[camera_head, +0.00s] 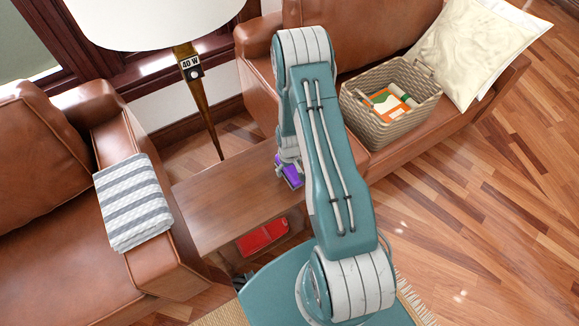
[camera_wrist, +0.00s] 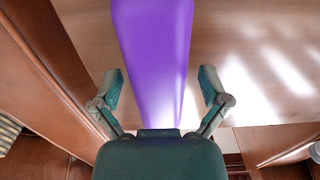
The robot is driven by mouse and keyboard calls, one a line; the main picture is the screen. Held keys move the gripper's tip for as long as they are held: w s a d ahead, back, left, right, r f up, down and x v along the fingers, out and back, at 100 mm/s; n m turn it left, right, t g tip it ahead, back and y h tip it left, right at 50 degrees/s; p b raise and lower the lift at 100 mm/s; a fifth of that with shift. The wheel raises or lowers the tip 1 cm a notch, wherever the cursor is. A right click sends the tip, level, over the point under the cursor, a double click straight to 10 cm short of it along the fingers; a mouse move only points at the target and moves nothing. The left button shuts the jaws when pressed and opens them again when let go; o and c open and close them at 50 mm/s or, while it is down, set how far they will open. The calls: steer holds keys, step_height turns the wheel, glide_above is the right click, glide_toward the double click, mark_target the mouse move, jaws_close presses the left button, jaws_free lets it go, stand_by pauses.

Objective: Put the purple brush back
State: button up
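The purple brush (camera_head: 290,172) shows in the head view at the end of my arm, over the right part of the wooden side table. My arm hides part of it. In the wrist view the purple brush (camera_wrist: 155,55) is a long smooth shape running from the top edge down to my palm. My gripper (camera_wrist: 161,80) has its two fingers spread, one on each side of the brush. A gap shows on the right side and a smaller one on the left. I cannot tell whether the brush rests on the table.
The side table (camera_head: 215,205) has a red object (camera_head: 263,237) on its lower shelf. A lamp (camera_head: 190,65) stands behind it. Leather sofas flank the table; a striped towel (camera_head: 133,203) drapes the left armrest. A woven basket (camera_head: 395,130) and cream pillow (camera_head: 470,50) sit on the right sofa.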

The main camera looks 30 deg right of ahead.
step_height(320, 180, up, 12)
steer(key=shift+r, duration=0.2)
stand_by(0.5)
steer(key=shift+s, duration=0.1)
stand_by(0.4)
